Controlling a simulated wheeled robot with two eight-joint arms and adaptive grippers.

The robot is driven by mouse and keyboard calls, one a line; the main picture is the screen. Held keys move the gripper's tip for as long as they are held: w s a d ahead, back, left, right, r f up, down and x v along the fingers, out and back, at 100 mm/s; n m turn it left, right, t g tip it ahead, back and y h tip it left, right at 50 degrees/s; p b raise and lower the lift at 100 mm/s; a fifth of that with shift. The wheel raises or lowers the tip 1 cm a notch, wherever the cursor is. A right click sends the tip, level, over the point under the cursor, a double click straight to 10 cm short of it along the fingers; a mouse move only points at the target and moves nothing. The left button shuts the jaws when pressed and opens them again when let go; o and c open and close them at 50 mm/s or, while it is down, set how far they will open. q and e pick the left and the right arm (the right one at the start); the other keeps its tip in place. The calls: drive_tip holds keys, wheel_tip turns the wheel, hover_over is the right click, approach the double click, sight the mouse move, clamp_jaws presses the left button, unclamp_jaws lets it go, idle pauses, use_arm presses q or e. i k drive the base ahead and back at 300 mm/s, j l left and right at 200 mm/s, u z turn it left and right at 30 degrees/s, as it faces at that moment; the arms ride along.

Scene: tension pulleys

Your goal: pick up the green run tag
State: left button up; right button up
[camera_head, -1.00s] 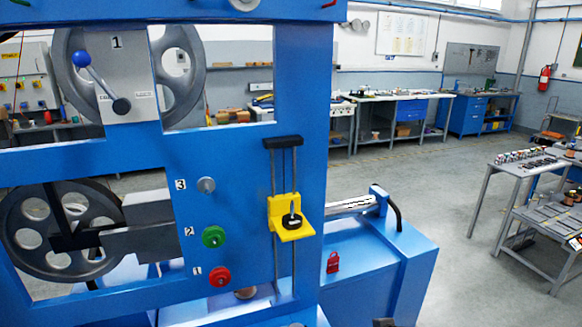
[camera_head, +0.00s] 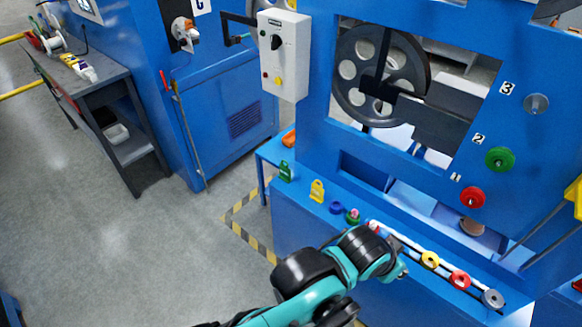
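The green run tag (camera_head: 285,171) stands upright on the blue ledge, near its left end. A yellow tag (camera_head: 317,190) of similar shape stands to its right. My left arm reaches in from the bottom, its far end by the ledge's front edge, to the right of and apart from both tags. No fingers can be made out at its dark end, so I cannot tell whether the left gripper is open or shut. My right gripper is not in view.
A blue ring (camera_head: 336,208) and a small green and pink piece (camera_head: 353,215) lie between the tags and my arm. A rail with yellow (camera_head: 430,260), red (camera_head: 460,279) and grey (camera_head: 492,299) rings runs right. A grey control box (camera_head: 284,55) hangs above the ledge.

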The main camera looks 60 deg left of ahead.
sight(285, 172)
drive_tip(key=u, duration=2.05)
drive_tip(key=i+j+z, duration=0.15)
drive_tip(key=j+z, duration=0.3)
drive_tip(key=j, duration=0.4)
drive_tip(key=j+z, duration=0.4)
drive_tip(key=j, duration=0.5)
